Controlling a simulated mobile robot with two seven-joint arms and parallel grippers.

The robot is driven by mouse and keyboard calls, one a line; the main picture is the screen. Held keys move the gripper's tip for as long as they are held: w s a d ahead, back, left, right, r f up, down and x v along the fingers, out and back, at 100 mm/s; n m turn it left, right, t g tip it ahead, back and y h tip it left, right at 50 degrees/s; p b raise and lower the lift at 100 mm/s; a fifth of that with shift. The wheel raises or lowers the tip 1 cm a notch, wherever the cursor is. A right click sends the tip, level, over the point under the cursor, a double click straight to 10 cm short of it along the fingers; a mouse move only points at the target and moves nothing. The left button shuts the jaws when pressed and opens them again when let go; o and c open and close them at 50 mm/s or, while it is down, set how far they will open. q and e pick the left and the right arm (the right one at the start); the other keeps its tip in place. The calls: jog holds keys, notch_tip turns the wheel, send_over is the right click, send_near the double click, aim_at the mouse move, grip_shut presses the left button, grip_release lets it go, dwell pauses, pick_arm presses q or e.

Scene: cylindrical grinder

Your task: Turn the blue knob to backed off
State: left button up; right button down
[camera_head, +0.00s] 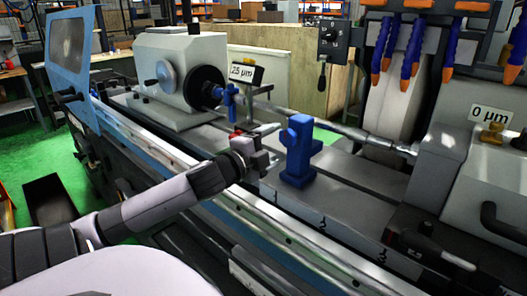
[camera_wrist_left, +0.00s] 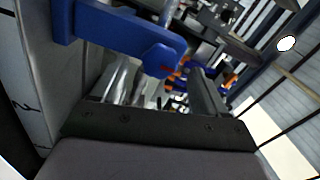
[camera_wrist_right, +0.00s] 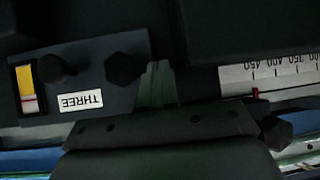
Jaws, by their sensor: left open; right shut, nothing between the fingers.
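A blue fixture (camera_head: 298,165) stands upright on the machine bed, with a blue block and rounded blue end at its top. In the left wrist view, its blue arm ends in a faceted blue knob (camera_wrist_left: 158,58) with a small red mark. My left gripper (camera_head: 274,143) is open just left of the blue fixture; contact cannot be told. The fingers show in the left wrist view below the knob, with nothing held. My right gripper (camera_wrist_right: 158,84) is shut and empty in the right wrist view, in front of dark machine parts. It cannot be made out in the head view.
A long shaft (camera_head: 340,129) runs behind the blue fixture. The headstock (camera_head: 185,60) stands at the back left, with a small blue clamp (camera_head: 230,97) near it. Blue-orange nozzles (camera_head: 410,45) hang at right.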

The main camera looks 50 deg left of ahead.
pick_arm(q)
jog(key=shift+s+d, duration=0.2)
jog(key=shift+s, duration=1.55)
